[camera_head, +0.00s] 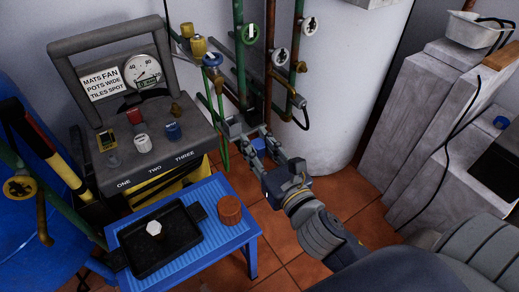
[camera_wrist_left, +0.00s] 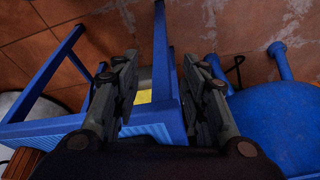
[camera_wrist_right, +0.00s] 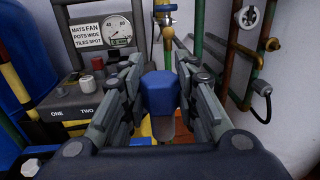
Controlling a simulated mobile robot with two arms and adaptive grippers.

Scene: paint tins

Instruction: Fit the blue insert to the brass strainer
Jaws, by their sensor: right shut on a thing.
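The blue insert (camera_wrist_right: 160,92), a blue cap with a paler, see-through-looking lower part, is between the fingers of my right gripper (camera_wrist_right: 158,72). In the head view my right gripper (camera_head: 250,138) is shut on the insert (camera_head: 258,146), in front of the pipes. I cannot tell for sure which brass part is the strainer; brass-coloured fittings (camera_head: 198,46) sit on the pipes behind the console.
A grey console (camera_head: 150,165) with a gauge and several coloured knobs stands left of the pipes. A blue stool (camera_head: 245,240) holds a black tray (camera_head: 183,262) with a white piece, and a brown cylinder (camera_head: 230,210). Green and brown pipes (camera_head: 271,50) rise behind my right gripper.

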